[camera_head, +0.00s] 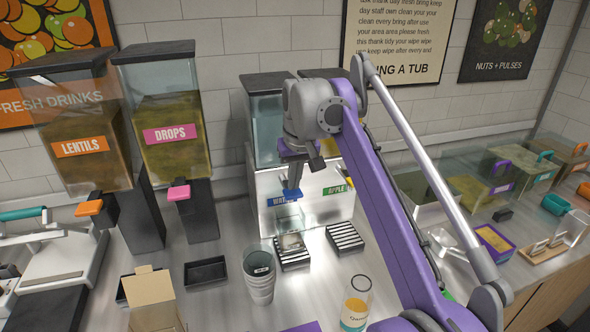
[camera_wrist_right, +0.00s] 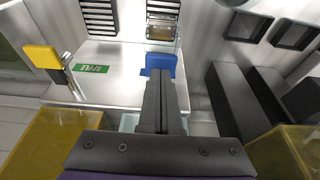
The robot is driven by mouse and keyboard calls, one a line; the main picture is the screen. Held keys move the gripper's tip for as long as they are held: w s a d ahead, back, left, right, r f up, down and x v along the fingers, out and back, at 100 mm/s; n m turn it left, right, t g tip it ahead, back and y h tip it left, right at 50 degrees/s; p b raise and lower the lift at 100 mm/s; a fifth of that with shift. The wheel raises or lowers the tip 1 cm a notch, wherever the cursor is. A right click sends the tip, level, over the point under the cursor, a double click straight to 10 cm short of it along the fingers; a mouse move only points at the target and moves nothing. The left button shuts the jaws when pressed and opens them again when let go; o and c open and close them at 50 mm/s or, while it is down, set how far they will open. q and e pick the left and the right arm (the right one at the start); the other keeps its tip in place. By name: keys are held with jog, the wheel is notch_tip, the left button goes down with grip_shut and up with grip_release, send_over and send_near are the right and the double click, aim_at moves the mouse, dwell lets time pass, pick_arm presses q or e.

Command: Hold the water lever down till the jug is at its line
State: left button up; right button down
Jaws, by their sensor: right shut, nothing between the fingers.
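The drinks dispenser (camera_head: 270,185) stands against the back wall. Its blue water lever (camera_head: 293,195) is at the front, beside the "WATER" label; it also shows in the wrist view (camera_wrist_right: 161,64). A clear jug (camera_head: 289,222) stands under the water spout on the left drip tray (camera_head: 293,262). Its fill line and water level are too small to make out. My right gripper (camera_head: 292,183) points down at the water lever, fingers shut and empty. In the wrist view its fingertips (camera_wrist_right: 160,80) overlap the blue lever; whether they press it I cannot tell. My left gripper is out of view.
A yellow lever (camera_wrist_right: 42,57) and the green apple label (camera_head: 338,189) are beside the water lever. A second drip tray (camera_head: 345,238) is to the right. Stacked cups (camera_head: 259,282) and a yellow-filled jar (camera_head: 355,305) stand in front. The drops dispenser (camera_head: 165,120) is left.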

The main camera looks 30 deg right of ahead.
aim_at(295, 195)
jog(key=shift+f, duration=0.45)
jog(key=shift+s+f+t+b, duration=0.25)
jog(key=shift+f+t+b, duration=0.35)
jog(key=shift+b, duration=0.1)
jog(key=shift+s+a+f+t+h+b, duration=0.15)
jog(key=shift+s+f+t+h+b, duration=0.25)
jog(key=shift+t, duration=0.3)
jog(key=shift+f+t, duration=0.2)
jog(key=shift+t, duration=0.2)
jog(key=shift+f, duration=0.2)
jog(key=shift+w+r, duration=0.1)
jog(key=shift+w, duration=0.1)
